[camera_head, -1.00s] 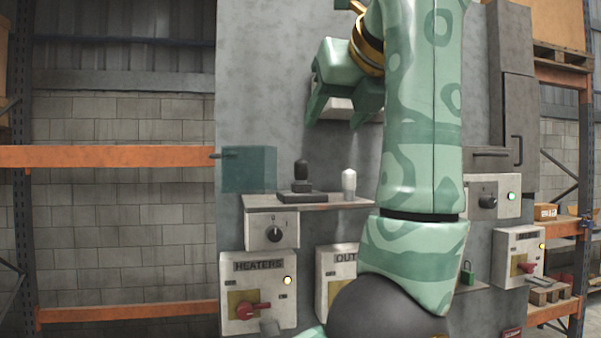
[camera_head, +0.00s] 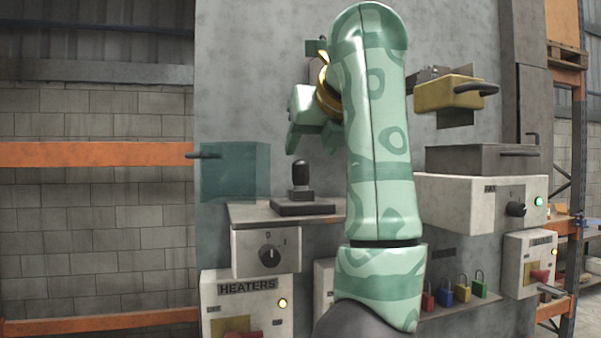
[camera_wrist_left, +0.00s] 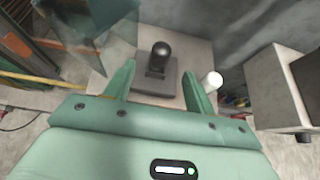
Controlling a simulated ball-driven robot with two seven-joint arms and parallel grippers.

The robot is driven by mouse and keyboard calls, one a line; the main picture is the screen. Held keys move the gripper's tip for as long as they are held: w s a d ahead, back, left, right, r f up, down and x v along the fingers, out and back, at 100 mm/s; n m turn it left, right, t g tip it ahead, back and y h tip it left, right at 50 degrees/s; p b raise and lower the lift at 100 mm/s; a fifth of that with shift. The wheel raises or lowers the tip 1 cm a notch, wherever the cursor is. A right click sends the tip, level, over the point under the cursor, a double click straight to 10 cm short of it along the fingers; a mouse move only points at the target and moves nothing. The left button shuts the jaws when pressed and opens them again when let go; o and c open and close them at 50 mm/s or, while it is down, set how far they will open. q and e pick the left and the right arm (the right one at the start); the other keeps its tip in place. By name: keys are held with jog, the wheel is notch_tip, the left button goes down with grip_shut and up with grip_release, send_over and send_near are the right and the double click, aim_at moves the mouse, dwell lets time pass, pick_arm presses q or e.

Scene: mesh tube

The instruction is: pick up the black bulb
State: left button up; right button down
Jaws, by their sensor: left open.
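The black bulb (camera_head: 300,173) stands upright in a dark socket on a flat dark base plate (camera_head: 305,208), on a grey shelf (camera_head: 240,214). My left gripper (camera_head: 297,148) is above it in the head view, fingers pointing down. In the left wrist view, the black bulb (camera_wrist_left: 160,52) shows beyond and between the two open fingers (camera_wrist_left: 156,85), apart from them. A white bulb (camera_wrist_left: 211,80) stands to the right of the base plate; my arm hides it in the head view. My right gripper does not show.
A see-through teal box (camera_head: 235,172) with a dark handle is left of the bulb. A dial box (camera_head: 265,250) hangs below the shelf.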

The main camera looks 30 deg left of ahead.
aim_at(299, 168)
pick_arm(q)
jog(key=x, duration=0.5)
jog(key=shift+w+a, duration=0.1)
jog(key=shift+a, duration=0.1)
jog(key=x, duration=0.3)
jog(key=p+x, duration=0.1)
jog(key=x, duration=0.1)
jog(key=shift+w+a+r, duration=0.1)
jog(key=shift+w+a, duration=0.15)
jog(key=shift+w, duration=0.1)
jog(key=shift+s+d+r, duration=0.1)
jog(key=shift+d, duration=0.2)
jog(key=c, duration=1)
